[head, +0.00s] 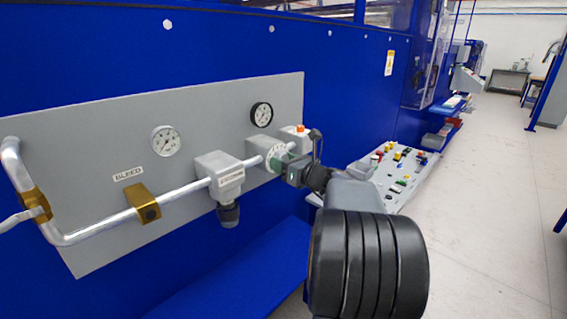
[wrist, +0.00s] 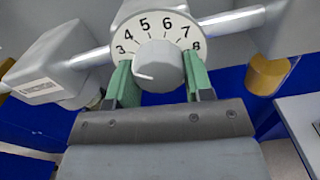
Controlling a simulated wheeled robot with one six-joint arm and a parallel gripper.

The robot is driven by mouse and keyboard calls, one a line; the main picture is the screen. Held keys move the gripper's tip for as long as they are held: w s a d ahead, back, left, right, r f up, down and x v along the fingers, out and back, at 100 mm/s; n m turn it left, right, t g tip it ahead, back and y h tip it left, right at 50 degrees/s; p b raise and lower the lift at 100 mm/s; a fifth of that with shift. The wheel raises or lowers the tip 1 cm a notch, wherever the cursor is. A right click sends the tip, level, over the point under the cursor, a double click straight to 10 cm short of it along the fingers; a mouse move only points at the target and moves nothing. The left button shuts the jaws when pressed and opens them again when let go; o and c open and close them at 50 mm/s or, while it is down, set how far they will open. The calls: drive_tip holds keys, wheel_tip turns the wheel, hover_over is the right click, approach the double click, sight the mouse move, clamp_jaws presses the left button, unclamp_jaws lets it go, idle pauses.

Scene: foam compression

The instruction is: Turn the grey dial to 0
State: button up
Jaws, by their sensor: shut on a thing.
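The grey dial (wrist: 158,66) is a round knob in front of a white scale plate (wrist: 155,27) numbered 3 to 8 in the visible part. The 5 and 6 stand at the top of the scale. The lower part of the scale is hidden. My gripper (wrist: 157,82) has its green fingers on both sides of the knob, shut on it. In the head view my gripper (head: 288,168) reaches the dial's plate (head: 274,157) from the right, on the pipe of the grey panel; the knob itself is hidden there by the gripper.
The grey panel (head: 90,150) carries a silver pipe (head: 105,228), a brass block (head: 145,203), a grey valve body (head: 219,172), a white gauge (head: 165,141) and a black-rimmed gauge (head: 261,115). A control desk (head: 398,175) with coloured buttons stands right of the gripper. The floor at right is clear.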

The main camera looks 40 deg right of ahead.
drive_tip(key=shift+c, duration=1.1)
drive_tip(key=shift+f+n+b, duration=0.1)
drive_tip(key=shift+n+b, duration=0.2)
drive_tip(key=shift+b, duration=0.1)
drive_tip(key=n+b, duration=0.2)
drive_tip(key=b, duration=0.2)
drive_tip(key=shift+f+n, duration=0.2)
drive_tip(key=shift+n, duration=0.2)
drive_tip(key=n+b, duration=0.4)
drive_tip(key=b, duration=0.1)
drive_tip(key=shift+d, duration=0.15)
drive_tip(key=n+b, duration=0.4)
drive_tip(key=b, duration=0.1)
drive_tip(key=shift+r+n, duration=0.15)
drive_tip(key=shift+n, duration=0.25)
drive_tip(key=shift+d+r+n+b, duration=0.1)
drive_tip(key=shift+r+n+b, duration=0.05)
drive_tip(key=shift+n+b, duration=0.8)
drive_tip(key=shift+r+n+b, duration=0.1)
drive_tip(key=shift+n+b, duration=0.75)
drive_tip(key=shift+n, duration=0.1)
